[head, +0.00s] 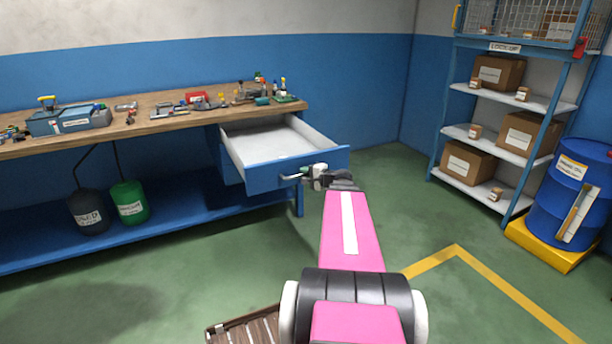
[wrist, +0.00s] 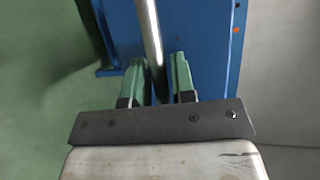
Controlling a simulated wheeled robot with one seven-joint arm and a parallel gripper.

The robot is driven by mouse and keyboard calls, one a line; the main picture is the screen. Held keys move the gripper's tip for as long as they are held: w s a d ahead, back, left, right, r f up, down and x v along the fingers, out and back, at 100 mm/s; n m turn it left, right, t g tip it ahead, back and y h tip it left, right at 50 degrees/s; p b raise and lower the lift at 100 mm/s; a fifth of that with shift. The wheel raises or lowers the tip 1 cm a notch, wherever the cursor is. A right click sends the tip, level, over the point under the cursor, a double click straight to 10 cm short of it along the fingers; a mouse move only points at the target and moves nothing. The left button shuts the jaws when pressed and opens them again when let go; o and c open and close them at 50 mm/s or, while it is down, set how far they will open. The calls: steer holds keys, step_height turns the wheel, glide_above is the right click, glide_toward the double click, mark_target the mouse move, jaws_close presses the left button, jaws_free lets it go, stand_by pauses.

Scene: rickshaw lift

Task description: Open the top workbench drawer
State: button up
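The top workbench drawer (head: 270,162) is pulled well out from under the wooden top in the head view, and its white inside looks empty. Its blue front faces me, with a metal bar handle (head: 290,177) on it. My gripper (head: 318,176) is at the handle. In the wrist view the handle bar (wrist: 151,38) runs between the two green fingers of my gripper (wrist: 158,82). The bar lies close to the left finger, with a narrow gap showing towards the right one. Whether the fingers press on it cannot be told.
The workbench top (head: 150,127) carries several tools and a toolbox (head: 68,120). A black container (head: 88,212) and a green one (head: 130,203) stand on its lower shelf. Shelving with boxes (head: 468,163) and a blue drum (head: 570,195) are at the right. A brown slatted item (head: 245,328) lies in front. Green floor between is clear.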

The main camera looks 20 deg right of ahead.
steer(key=shift+s, duration=0.1)
steer(key=v, duration=1)
steer(key=shift+s+d, duration=0.15)
steer(key=shift+s, duration=0.15)
steer(key=s+a+f+n+g+h, duration=0.2)
steer(key=a+f+n+g, duration=0.2)
steer(key=a, duration=0.5)
steer(key=s+a+f+n+g+h, duration=0.1)
steer(key=a+f+n+g+h, duration=0.1)
steer(key=a+f+n+g, duration=0.3)
steer(key=s+a+f+n+g+h, duration=0.2)
steer(key=a+f+n+g, duration=0.3)
steer(key=a+f, duration=0.4)
steer(key=a, duration=0.5)
steer(key=shift+s+a+h, duration=0.3)
steer(key=shift+s+a, duration=0.05)
